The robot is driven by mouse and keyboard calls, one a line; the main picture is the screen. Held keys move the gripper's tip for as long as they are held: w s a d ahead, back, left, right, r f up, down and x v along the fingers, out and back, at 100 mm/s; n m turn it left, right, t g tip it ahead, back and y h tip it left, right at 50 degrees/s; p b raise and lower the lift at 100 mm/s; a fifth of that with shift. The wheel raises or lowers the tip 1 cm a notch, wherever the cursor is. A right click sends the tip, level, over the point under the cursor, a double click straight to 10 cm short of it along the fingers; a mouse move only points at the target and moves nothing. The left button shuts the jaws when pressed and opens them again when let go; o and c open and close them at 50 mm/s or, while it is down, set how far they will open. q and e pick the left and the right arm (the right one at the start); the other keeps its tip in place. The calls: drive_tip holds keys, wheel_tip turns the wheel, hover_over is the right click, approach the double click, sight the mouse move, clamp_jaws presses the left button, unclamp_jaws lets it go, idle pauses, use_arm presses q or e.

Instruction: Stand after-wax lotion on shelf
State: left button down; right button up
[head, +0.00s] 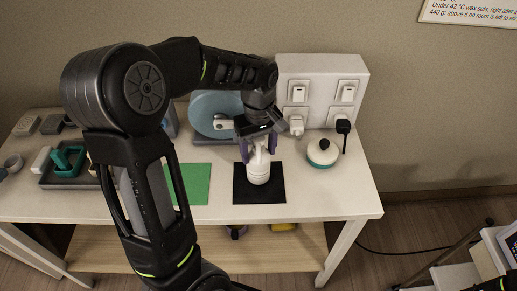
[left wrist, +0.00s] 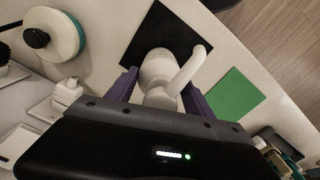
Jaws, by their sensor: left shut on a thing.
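A white pump bottle (head: 258,168), the lotion, is over the black mat (head: 243,192) on the table. My left gripper (head: 259,148) comes down from above with its purple fingers on either side of the bottle's upper part, shut on it. In the left wrist view the bottle (left wrist: 157,70) shows between the fingers, with its pump spout (left wrist: 188,68) pointing to the upper right. I cannot tell whether its base touches the mat. The lower wooden shelf (head: 180,248) is under the tabletop. My right gripper is not in view.
A white socket block (head: 322,75) with plugs stands at the back. A white and teal round pot (head: 322,153) is right of the mat. A green mat (head: 193,183) lies to the left, with a grey tray (head: 62,184) further left. A yellow item (head: 284,227) is on the lower shelf.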

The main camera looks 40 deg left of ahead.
use_arm(q)
drive_tip(key=shift+f, duration=0.2)
drive_tip(key=shift+c, duration=2)
unclamp_jaws()
drive_tip(key=shift+r, duration=0.1)
wheel_tip(320, 180, up, 12)
drive_tip(key=shift+r+b, duration=0.15)
drive_tip(key=shift+b, duration=0.7)
drive_tip(key=shift+o, duration=0.5)
